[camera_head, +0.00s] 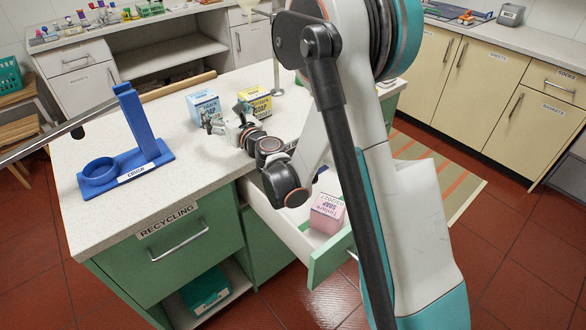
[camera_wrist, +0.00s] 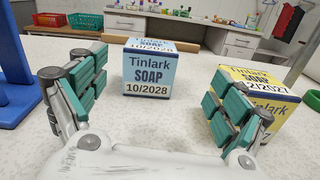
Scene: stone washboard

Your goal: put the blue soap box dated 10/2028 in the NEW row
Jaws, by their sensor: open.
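The blue soap box (camera_wrist: 148,70), labelled Tinlark SOAP 10/2028, stands upright on the speckled counter in the wrist view. It also shows in the head view (camera_head: 204,107). My gripper (camera_wrist: 150,100) is open and empty, with its teal-padded fingers apart and the blue box ahead between them, not touched. In the head view my gripper (camera_head: 226,124) is just in front of the boxes. A yellow soap box (camera_wrist: 262,100) dated 12/2027 stands to the right, partly behind the right finger; it also shows in the head view (camera_head: 254,103). No NEW label is readable.
A pink soap box (camera_head: 327,212) sits in an open drawer (camera_head: 318,266) below my arm. A blue stand (camera_head: 127,160) with a ring and a white label is on the counter's left. A drawer marked RECYCLING (camera_head: 178,246) is shut. The counter between stand and boxes is clear.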

